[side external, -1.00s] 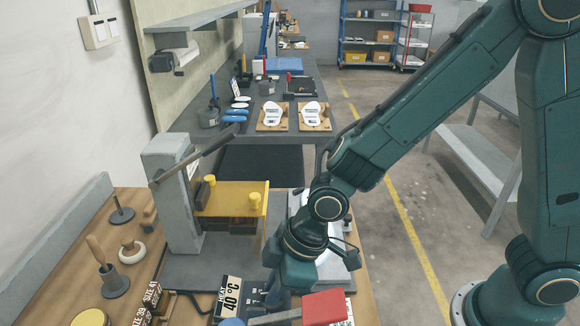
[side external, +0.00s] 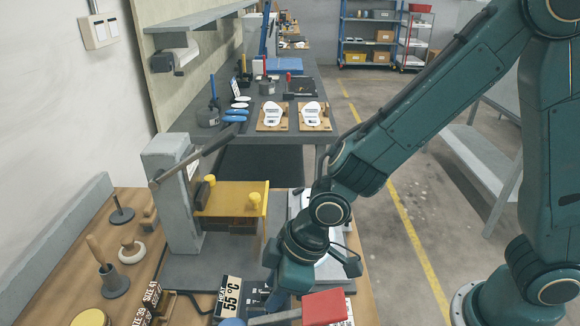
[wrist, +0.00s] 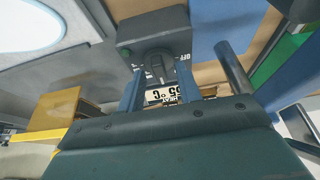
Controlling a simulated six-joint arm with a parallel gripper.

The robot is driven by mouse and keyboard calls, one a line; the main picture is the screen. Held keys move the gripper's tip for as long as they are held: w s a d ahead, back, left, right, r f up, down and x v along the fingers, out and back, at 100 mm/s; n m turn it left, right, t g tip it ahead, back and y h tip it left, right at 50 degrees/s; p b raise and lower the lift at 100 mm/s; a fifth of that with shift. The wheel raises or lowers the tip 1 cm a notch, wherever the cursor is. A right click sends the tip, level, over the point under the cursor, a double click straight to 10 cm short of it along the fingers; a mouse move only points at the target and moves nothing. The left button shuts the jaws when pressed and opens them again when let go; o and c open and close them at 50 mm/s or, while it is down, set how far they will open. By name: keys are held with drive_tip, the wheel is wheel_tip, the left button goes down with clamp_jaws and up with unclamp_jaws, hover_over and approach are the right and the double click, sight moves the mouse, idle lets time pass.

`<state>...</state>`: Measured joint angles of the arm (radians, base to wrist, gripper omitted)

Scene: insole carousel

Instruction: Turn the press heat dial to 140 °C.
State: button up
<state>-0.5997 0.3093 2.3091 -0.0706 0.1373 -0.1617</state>
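The heat display (side external: 230,297) at the bottom of the side view reads 55 °C. It shows upside down in the wrist view (wrist: 161,96), partly hidden by my gripper. The heat dial (wrist: 160,64) is a dark round knob on a dark control box (wrist: 150,30) with white markings, including OFF. My gripper (wrist: 160,82) points at the box, with one blue finger on each side of the dial, and looks closed on it. In the side view my gripper (side external: 274,298) is low beside the display, and the dial is mostly hidden there.
The grey press with a long lever (side external: 190,165) and a yellow plate (side external: 230,198) stands left of my wrist. A red block (side external: 325,306) is close on the right. Posts and a wooden pestle (side external: 103,255) stand at left.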

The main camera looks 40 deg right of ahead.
drive_tip(key=shift+r, duration=0.1)
drive_tip(key=v, duration=1.3)
drive_tip(key=shift+r, duration=0.3)
drive_tip(key=shift+s+d, duration=0.1)
drive_tip(key=shift+d, duration=0.05)
